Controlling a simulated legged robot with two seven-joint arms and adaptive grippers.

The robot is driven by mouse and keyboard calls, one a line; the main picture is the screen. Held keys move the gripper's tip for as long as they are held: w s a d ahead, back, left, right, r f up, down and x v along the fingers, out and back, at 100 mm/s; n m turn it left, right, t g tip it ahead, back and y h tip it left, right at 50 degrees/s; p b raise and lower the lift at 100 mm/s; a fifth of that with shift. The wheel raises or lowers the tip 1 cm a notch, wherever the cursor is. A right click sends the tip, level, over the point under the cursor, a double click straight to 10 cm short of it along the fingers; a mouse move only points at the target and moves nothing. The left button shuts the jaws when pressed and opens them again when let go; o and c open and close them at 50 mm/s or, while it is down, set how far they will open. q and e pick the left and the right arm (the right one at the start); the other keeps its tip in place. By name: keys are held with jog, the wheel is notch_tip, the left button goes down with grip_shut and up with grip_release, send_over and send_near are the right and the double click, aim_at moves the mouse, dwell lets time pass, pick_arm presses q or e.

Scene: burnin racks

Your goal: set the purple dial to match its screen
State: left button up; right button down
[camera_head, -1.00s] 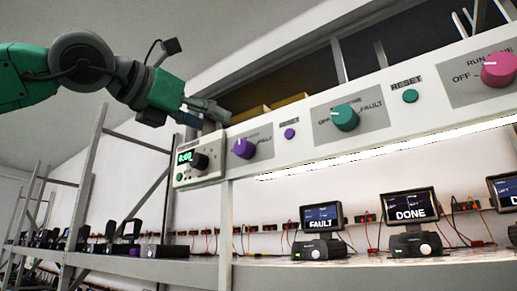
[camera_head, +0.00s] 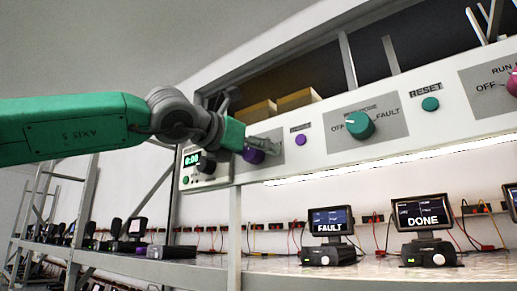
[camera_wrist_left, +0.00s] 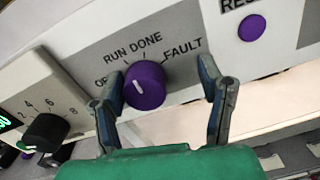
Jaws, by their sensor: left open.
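The purple dial (camera_head: 254,155) sits on the white overhead panel, partly covered by my left gripper (camera_head: 264,144) in the head view. In the left wrist view the purple dial (camera_wrist_left: 147,88) is between the two open fingers of my left gripper (camera_wrist_left: 160,74); I cannot tell whether they touch it. Its white mark points to the upper left, near OFF; RUN, DONE and FAULT are printed around it. A screen reading FAULT (camera_head: 328,221) and a screen reading DONE (camera_head: 421,212) stand on the shelf below. I cannot tell which belongs to the dial. My right gripper is out of view.
A purple reset button (camera_wrist_left: 251,28) is right of the dial. A black knob (camera_wrist_left: 45,132) with numbers and a green 0:00 display (camera_head: 191,159) are left. A teal dial (camera_head: 360,125), teal button (camera_head: 430,104) and pink dial (camera_head: 513,84) lie further right.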

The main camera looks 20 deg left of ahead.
aim_at(244, 154)
pick_arm(q)
jog(key=shift+w+a+f, duration=0.15)
jog(key=shift+a, duration=0.5)
jog(key=shift+w+a+f, duration=0.1)
jog(key=shift+a, duration=0.5)
jog(key=shift+c, duration=0.4)
jog(key=shift+w+a, duration=0.1)
jog(key=shift+a, duration=0.25)
jog(key=c, duration=0.7)
jog(key=shift+d, duration=0.1)
jog(key=c, duration=0.4)
jog(key=shift+o, duration=0.2)
jog(key=shift+s+d+r, duration=0.2)
jog(key=shift+d, duration=0.2)
jog(key=shift+s+d+r, duration=0.15)
jog(key=shift+s+d, duration=0.05)
jog(key=shift+d, duration=0.15)
jog(key=shift+w+a, duration=0.2)
jog(key=shift+a, duration=0.15)
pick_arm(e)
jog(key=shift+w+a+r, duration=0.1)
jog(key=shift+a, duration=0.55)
pick_arm(q)
jog(key=shift+d, duration=0.15)
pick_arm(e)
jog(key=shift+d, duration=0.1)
